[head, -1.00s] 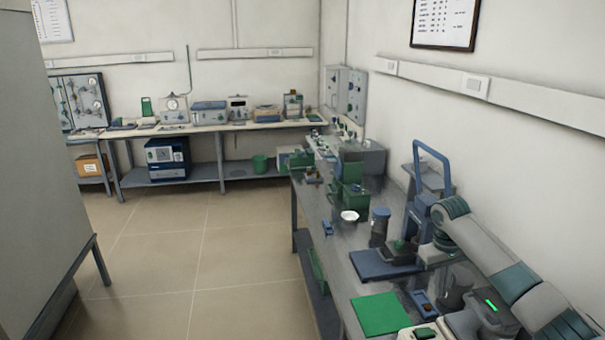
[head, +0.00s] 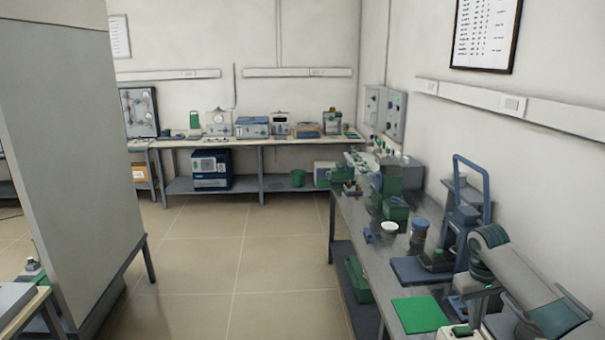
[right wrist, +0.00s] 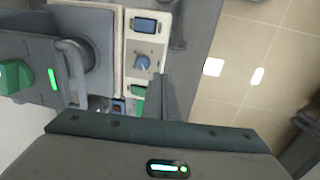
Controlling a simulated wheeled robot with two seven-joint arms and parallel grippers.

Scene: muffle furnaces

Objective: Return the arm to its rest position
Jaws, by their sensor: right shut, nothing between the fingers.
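My right arm (head: 520,285) enters at the lower right of the head view. It bends over the near end of the metal side bench (head: 385,268). Its gripper (head: 482,299) hangs low there, partly hidden by the arm. In the right wrist view the closed fingers (right wrist: 168,98) stick up past the dark gripper body, with nothing between them. Beside them is a pale panel with a blue knob (right wrist: 143,63). My left gripper is in neither current view.
Near my arm are a green mat (head: 420,314), a blue-handled stand (head: 470,190), a dark cylinder (head: 419,236) and a white bowl (head: 389,227). A grey partition (head: 70,150) stands at left. The tiled floor (head: 240,250) between is clear.

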